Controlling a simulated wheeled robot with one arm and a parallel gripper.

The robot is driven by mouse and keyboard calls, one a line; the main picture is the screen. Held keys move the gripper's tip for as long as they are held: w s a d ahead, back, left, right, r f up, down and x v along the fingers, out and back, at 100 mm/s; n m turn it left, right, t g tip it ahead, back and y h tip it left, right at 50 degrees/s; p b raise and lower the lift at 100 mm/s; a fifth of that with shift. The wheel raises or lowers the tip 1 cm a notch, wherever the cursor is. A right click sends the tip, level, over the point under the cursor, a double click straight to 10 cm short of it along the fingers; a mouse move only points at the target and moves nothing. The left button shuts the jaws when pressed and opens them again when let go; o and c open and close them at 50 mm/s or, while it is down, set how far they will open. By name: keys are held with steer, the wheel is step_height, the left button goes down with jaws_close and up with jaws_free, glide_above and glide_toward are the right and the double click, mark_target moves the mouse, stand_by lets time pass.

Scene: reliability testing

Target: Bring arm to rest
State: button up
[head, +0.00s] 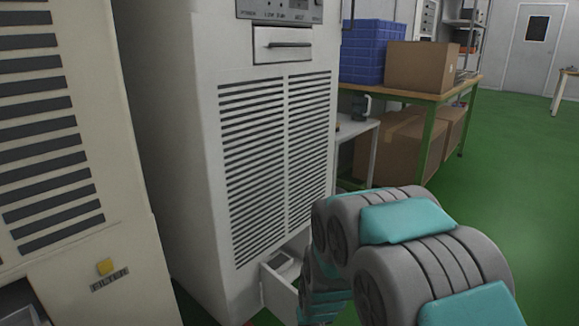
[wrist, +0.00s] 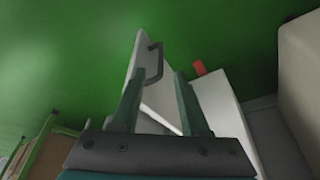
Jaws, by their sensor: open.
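My arm (head: 400,250), grey with teal covers, reaches in from the lower right of the head view. Its gripper end is hidden there behind the arm links. In the wrist view my gripper (wrist: 159,74) is open, with two dark green fingers apart and nothing held. Past the fingertips is the white front of a pulled-out drawer with a grey bar handle (wrist: 158,62). I cannot tell whether a finger touches it. In the head view the open drawer (head: 277,290) shows low on the white cabinet, with a small dark-topped item inside, partly hidden by my arm.
The tall vented white cabinet (head: 210,170) stands close ahead, a beige vented unit (head: 75,170) at left. A green-legged table (head: 440,97) carries a blue crate (head: 372,50) and a cardboard box (head: 418,66). Green floor (head: 520,170) is free at right.

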steer(key=s+d+r+g+p, duration=0.3)
steer(key=s+r, duration=0.9)
steer(key=s, duration=0.4)
steer(key=s+d+r+m+g+p, duration=0.1)
steer(key=s+d+r, duration=0.5)
steer(key=s+r, duration=0.6)
steer(key=s+g+p, duration=0.1)
steer(key=s+p, duration=0.1)
steer(key=s, duration=0.2)
steer(key=shift+s+r+g+h, duration=0.15)
steer(key=shift+r+g+h, duration=0.15)
steer(key=shift+g, duration=0.1)
